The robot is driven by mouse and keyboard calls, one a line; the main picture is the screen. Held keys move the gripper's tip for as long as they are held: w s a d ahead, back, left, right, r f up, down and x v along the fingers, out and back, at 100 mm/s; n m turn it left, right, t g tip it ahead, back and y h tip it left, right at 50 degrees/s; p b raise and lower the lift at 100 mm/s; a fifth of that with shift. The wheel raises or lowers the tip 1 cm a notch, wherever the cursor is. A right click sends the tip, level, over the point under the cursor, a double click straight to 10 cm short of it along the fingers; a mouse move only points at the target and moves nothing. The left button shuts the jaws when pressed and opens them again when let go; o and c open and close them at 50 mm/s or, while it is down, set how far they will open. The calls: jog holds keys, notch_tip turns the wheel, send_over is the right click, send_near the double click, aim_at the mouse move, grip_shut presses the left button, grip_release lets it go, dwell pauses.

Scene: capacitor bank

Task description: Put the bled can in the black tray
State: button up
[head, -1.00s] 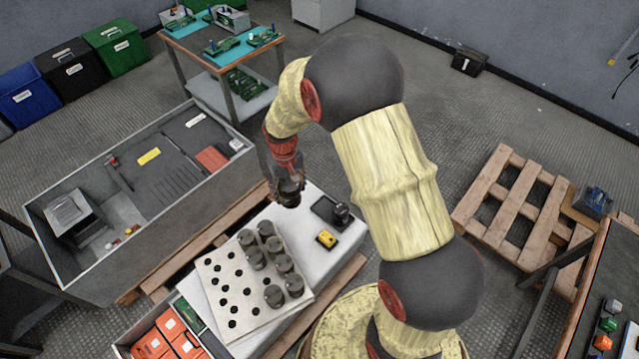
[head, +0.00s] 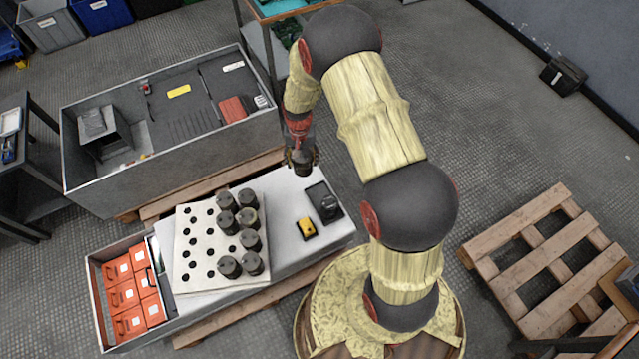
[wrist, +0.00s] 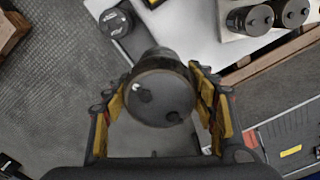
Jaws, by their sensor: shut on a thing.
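My gripper (head: 300,168) is shut on a dark cylindrical can, held above the far edge of the pale bench. In the wrist view the held can (wrist: 160,92) sits between the yellow finger pads, its round end with two dark spots facing the camera. The black tray (head: 315,192) lies on the bench, below and right of my gripper in the head view. Another dark can (head: 328,207) stands in the tray's near part. The tray and that can (wrist: 114,22) show at the upper left of the wrist view, apart from the held can.
A pale board (head: 190,262) with holes holds several dark cans. A yellow device (head: 307,228) lies near the tray. An open grey cabinet (head: 165,170) stands behind, and a box of orange packs (head: 125,295) at lower left. A wooden pallet (head: 545,265) lies right.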

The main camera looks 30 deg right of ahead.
jog(key=shift+s+d+f+m+b, duration=0.25)
jog(key=shift+d+f+m+b, duration=0.8)
jog(key=shift+f, duration=2.5)
jog(key=shift+s+d+f+m+b, duration=0.3)
jog(key=shift+d+f+m+b, duration=0.75)
jog(key=shift+f, duration=2.55)
jog(key=shift+s+d+f+m+b, duration=0.25)
jog(key=shift+d+f+m+b, duration=0.8)
jog(key=shift+f, duration=2.5)
jog(key=shift+a+f+m+b, duration=0.25)
jog(key=shift+a+f+b, duration=0.1)
jog(key=shift+f+b, duration=0.35)
jog(key=shift+r, duration=0.15)
jog(key=o, duration=1.7)
jog(key=shift+o, duration=0.2)
jog(key=shift+s, duration=0.1)
notch_tip(320, 180, up, 12)
